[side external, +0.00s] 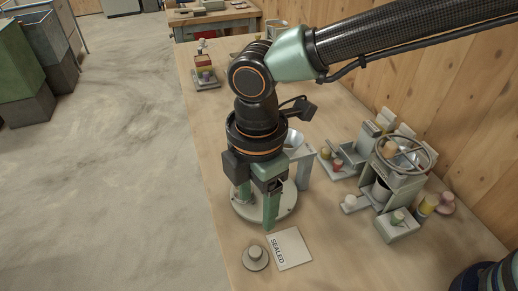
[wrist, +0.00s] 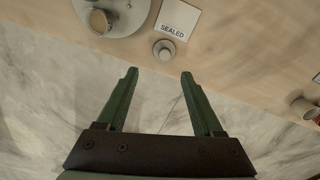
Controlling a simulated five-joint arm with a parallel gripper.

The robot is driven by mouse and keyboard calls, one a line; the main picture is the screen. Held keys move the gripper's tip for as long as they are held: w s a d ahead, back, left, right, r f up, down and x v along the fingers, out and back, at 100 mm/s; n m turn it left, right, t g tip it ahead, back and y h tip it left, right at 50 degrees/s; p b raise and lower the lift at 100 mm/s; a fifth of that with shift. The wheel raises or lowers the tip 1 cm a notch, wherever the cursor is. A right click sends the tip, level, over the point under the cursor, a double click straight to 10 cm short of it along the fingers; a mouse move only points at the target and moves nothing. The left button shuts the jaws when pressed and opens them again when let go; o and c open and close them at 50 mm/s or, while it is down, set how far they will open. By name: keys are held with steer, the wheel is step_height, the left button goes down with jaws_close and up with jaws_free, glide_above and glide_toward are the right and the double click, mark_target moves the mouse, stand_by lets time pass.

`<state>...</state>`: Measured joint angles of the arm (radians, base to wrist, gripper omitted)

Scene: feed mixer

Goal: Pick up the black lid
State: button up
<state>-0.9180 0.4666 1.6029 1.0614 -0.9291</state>
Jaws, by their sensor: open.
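I see no plainly black lid. A small round grey lid-like disc with a knob (side external: 255,257) lies flat on the wooden table near its front left edge, beside the SEALED card. In the wrist view this knobbed disc (wrist: 164,49) sits just beyond the fingertips, roughly between their lines. My gripper (side external: 256,216) points down over the table, behind the disc in the side view and apart from it. In the wrist view my gripper (wrist: 158,73) has its two green fingers spread with nothing between them.
A white SEALED card (side external: 289,248) lies right of the disc. A round grey base plate (side external: 243,212) stands below my gripper, partly hidden by it. The grey mixer frame (side external: 405,183) with cups and blocks stands to the right. The table edge is close on the left.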

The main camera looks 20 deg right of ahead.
glide_above(255, 251)
steer(key=f, duration=0.7)
steer(key=shift+w+f, duration=0.2)
steer(key=shift+w, duration=0.1)
steer(key=shift+s+f, duration=0.15)
steer(key=shift+f, duration=1.2)
steer(key=shift+s+f, duration=0.15)
steer(key=shift+f, duration=1.15)
jaws_close()
